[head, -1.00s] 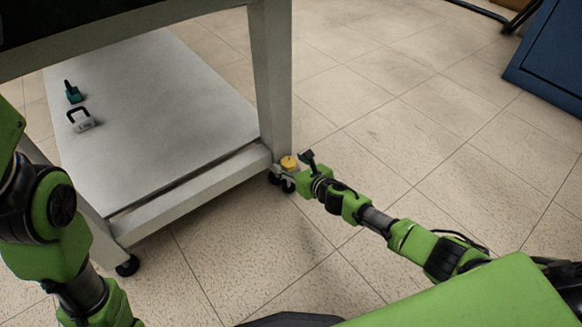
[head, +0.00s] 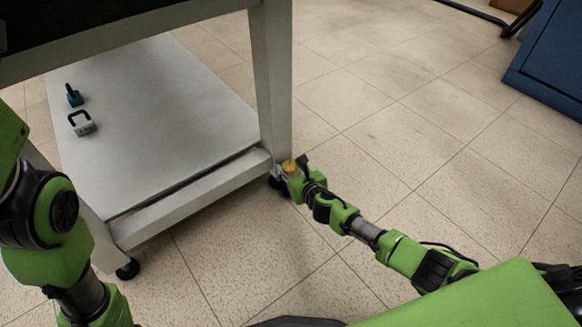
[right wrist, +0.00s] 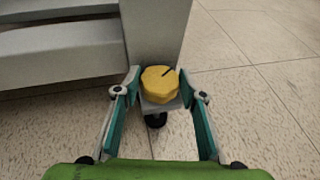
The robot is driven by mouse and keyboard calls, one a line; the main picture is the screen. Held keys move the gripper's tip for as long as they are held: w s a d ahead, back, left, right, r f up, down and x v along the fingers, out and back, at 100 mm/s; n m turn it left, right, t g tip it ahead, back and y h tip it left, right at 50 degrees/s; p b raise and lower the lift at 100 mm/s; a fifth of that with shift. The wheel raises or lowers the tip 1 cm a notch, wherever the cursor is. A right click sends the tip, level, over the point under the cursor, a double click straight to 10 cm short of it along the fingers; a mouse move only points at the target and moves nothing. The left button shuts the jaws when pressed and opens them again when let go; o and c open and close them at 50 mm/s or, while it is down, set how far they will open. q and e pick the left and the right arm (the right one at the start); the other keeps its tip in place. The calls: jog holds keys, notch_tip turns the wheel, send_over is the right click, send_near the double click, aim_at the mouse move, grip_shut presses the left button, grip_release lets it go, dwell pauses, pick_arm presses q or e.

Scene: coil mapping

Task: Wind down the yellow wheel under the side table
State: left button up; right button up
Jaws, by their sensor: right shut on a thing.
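The yellow wheel (head: 289,166) sits at the foot of the side table's (head: 271,85) right front leg, above a black caster. In the right wrist view the wheel (right wrist: 160,84) shows a many-sided top with a dark mark, in front of the leg. My right gripper (right wrist: 159,88) is shut on the wheel, one teal-padded finger on each side. In the head view my right gripper (head: 294,172) reaches in from the lower right, and part of it hides the caster. My left arm shows at the left edge, but its gripper is out of view.
The table's low shelf (head: 150,120) carries a grey weight with a black handle (head: 82,123) and a small teal object (head: 74,96). A blue cabinet (head: 550,65) stands at the upper right. The tiled floor right of the table is clear.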

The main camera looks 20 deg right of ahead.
jog(key=o, duration=1.1)
jog(key=v, duration=1.2)
